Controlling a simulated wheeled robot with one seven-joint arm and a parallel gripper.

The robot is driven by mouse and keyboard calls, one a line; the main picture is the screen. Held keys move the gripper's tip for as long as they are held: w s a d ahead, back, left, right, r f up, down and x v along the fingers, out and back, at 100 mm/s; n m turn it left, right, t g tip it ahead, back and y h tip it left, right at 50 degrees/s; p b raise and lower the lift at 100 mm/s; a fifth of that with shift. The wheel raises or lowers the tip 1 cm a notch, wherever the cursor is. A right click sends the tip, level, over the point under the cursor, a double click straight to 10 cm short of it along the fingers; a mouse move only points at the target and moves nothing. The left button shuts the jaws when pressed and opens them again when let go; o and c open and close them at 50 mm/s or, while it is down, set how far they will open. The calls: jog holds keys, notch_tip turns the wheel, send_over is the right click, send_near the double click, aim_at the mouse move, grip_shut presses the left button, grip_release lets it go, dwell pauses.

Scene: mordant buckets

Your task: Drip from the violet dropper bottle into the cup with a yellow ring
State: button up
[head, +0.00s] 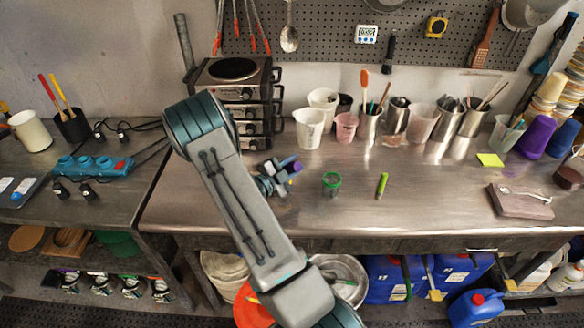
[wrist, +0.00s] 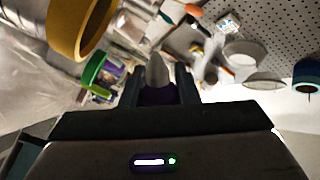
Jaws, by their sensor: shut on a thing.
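My gripper (head: 284,172) is shut on the violet dropper bottle (wrist: 158,96). In the wrist view the bottle's grey tip (wrist: 157,69) sticks out beyond the fingers, and most of its body is hidden by my gripper. In the head view the bottle is a small violet patch above the bench, left of the green-ringed cup. A yellow ring (wrist: 105,25) shows large and close at the upper left of the wrist view, beside the bottle tip and apart from it in the picture. No drop is visible.
A blue ring (wrist: 307,88) shows at the wrist view's right edge. A hot plate stack (head: 238,95) stands behind my arm. Containers line the bench's back.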

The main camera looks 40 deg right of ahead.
dwell(0.5)
jog(key=m, duration=0.2)
jog(key=r+m+b, duration=0.1)
jog(key=m, duration=0.1)
jog(key=m+b, duration=0.1)
jog(key=m, duration=0.1)
jog(key=shift+r+m, duration=0.3)
jog(key=shift+r, duration=0.1)
notch_tip(320, 180, up, 8)
jog(key=m+b, duration=1.2)
jog(key=m, duration=0.6)
jog(key=shift+r+m, duration=0.15)
jog(key=shift+m, duration=0.15)
